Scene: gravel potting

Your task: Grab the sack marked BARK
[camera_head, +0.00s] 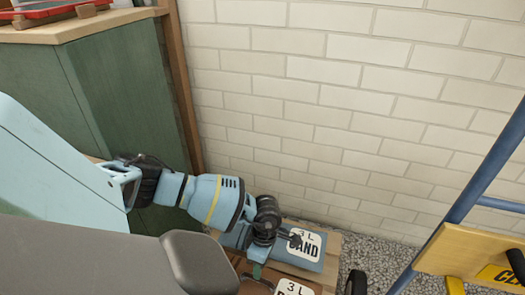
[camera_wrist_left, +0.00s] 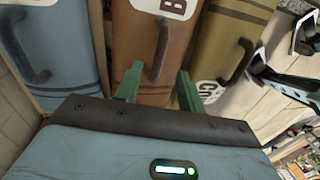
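The brown sack (camera_wrist_left: 175,75) lies in the middle of the left wrist view, its white label showing a "B" and the rest cut off. A dark brown loop handle (camera_wrist_left: 158,55) stands out from it. In the head view its label (camera_head: 292,289) shows "3 L" at the bottom edge, the word below cut off. My left gripper (camera_wrist_left: 158,88) is open, its two green fingers apart with the handle between and just beyond them; contact cannot be told. In the head view my left gripper (camera_head: 257,271) is low over the sacks, partly hidden by its wrist. My right gripper does not show.
A blue sack marked SAND (camera_head: 310,262) lies behind the brown one; a tan sack (camera_wrist_left: 235,35) lies on its other side. They rest on wooden slats (camera_head: 331,254). A brick wall (camera_head: 330,110) stands behind. A blue frame with a wooden board (camera_head: 455,257) stands right, a green cabinet (camera_head: 125,95) left.

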